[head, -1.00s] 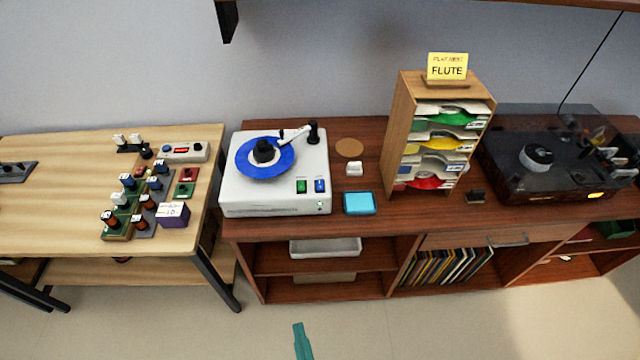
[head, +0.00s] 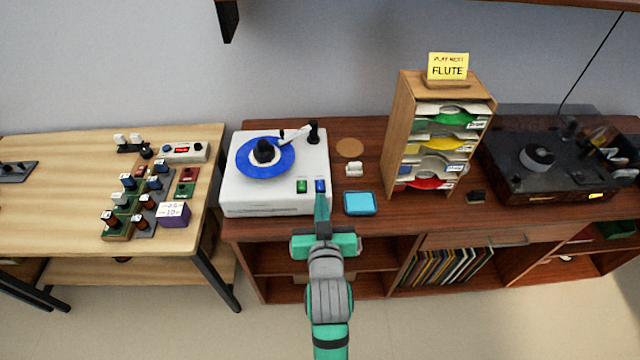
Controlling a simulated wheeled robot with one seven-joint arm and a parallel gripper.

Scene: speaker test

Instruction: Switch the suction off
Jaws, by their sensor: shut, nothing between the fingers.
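A white record-cleaning machine (head: 238,198) stands at the left end of the brown cabinet, with a blue disc (head: 250,168) on its platter. A green switch (head: 302,186) and a blue switch (head: 320,184) sit side by side at its front right. Which one is for suction, I cannot read. My gripper (head: 322,199) is shut and empty, its narrow tip at the near edge of the blue switch. I cannot tell whether it touches. The machine's front face below the blue switch is hidden behind my gripper.
A light-blue pad (head: 360,203) and a small white block (head: 354,169) lie just right of the machine. A wooden rack (head: 401,125) of record sleeves and a dark turntable (head: 510,185) stand farther right. A wooden bench (head: 60,200) with small devices is at left.

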